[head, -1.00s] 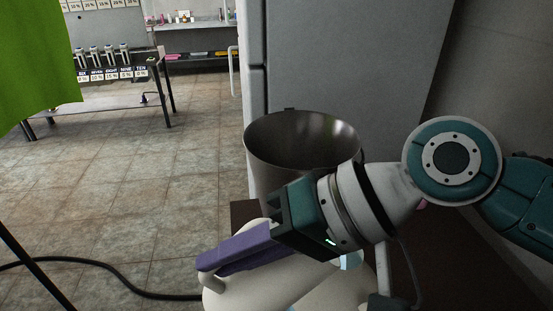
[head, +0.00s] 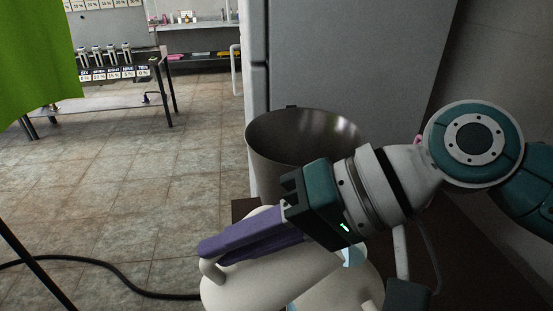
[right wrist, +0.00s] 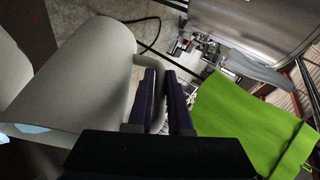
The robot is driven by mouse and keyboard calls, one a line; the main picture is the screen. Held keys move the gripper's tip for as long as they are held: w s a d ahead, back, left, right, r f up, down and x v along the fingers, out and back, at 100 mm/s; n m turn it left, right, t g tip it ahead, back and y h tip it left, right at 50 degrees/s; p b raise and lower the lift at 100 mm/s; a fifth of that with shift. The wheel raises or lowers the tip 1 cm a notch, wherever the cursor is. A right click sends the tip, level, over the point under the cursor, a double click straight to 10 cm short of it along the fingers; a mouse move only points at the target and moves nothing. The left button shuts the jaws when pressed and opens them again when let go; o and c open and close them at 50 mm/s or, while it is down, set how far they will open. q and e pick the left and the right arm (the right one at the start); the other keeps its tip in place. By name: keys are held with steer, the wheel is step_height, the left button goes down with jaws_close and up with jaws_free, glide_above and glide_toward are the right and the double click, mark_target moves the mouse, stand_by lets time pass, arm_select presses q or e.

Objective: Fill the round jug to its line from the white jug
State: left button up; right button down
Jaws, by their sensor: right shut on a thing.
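The white jug (head: 265,278) is at the bottom of the head view, tilted over to the right. My right gripper (head: 205,250) has its purple fingers shut on the jug's handle (right wrist: 160,95). The jug's body (right wrist: 85,75) fills the left-centre of the right wrist view. Another cream-white body (head: 358,291), apparently the round jug, is close beside and partly behind it. A pale blue patch (head: 354,256) shows between them; I cannot tell if it is liquid. The round jug's line and fill level are hidden. My left gripper is out of view.
A large open metal bucket (head: 265,165) stands just behind the jugs on a dark surface (head: 243,208). A tall grey cabinet (head: 350,60) is behind it. A green cloth (head: 38,60) hangs at the left. A black hose (head: 110,270) crosses the open tiled floor.

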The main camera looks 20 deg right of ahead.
steer(key=shift+d+r+b, duration=0.1)
steer(key=shift+r+b, duration=0.2)
steer(key=shift+d+r+y+b, duration=0.3)
steer(key=shift+y+b, duration=0.1)
steer(key=shift+b, duration=0.1)
stand_by(0.7)
steer(key=shift+r, duration=0.2)
stand_by(0.5)
